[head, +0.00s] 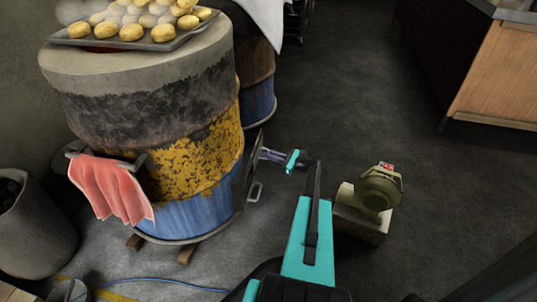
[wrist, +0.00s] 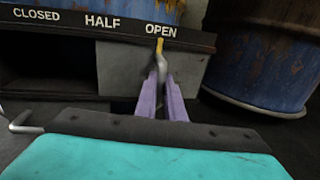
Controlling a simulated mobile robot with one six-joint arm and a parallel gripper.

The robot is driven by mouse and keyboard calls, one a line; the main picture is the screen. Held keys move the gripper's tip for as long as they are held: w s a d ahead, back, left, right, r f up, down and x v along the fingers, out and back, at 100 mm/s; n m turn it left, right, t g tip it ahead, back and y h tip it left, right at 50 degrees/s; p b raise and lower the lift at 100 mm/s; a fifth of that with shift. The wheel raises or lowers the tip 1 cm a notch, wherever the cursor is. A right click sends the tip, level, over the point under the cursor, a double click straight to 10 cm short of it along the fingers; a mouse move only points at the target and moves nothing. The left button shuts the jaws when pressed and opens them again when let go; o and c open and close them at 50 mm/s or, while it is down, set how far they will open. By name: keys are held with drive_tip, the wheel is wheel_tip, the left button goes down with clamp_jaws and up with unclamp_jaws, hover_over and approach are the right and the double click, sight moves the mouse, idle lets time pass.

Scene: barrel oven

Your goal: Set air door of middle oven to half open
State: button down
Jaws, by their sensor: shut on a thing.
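The barrel oven (head: 195,160) with yellow and blue paint stands left of centre in the head view. A dark strip (wrist: 60,20) on its side reads CLOSED, HALF and OPEN in the wrist view. Below it a grey sliding plate (wrist: 118,75), the air door, sits to the right, with a dark opening (wrist: 45,72) on its left. The plate's metal handle (wrist: 162,65) has a yellow pointer (wrist: 159,46) just under the word OPEN. My gripper (wrist: 163,90) has its purple fingers shut on this handle. It also shows beside the barrel in the head view (head: 265,154).
A tray of potatoes (head: 160,45) lies on the barrel, and a red cloth (head: 112,188) hangs at its side. A bent metal handle (head: 255,192) sticks out low. A blower (head: 378,188) stands right of my arm. Another barrel (head: 258,85) is behind.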

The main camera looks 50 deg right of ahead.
sight(255, 162)
drive_tip(key=s+a+p, duration=0.1)
drive_tip(key=a, duration=0.1)
drive_tip(key=s+a, duration=0.2)
drive_tip(key=s+a+p, duration=0.1)
drive_tip(key=a, duration=0.2)
drive_tip(key=shift+s+p, duration=0.25)
drive_tip(key=shift+p, duration=0.1)
drive_tip(key=c, duration=1.8)
unclamp_jaws()
drive_tip(key=shift+c, duration=0.2)
drive_tip(key=shift+r, duration=0.45)
drive_tip(key=s+a+r+p, duration=0.4)
drive_tip(key=s+a+p, duration=0.1)
drive_tip(key=s+a, duration=0.5)
drive_tip(key=s, duration=0.2)
drive_tip(key=shift+s, duration=0.3)
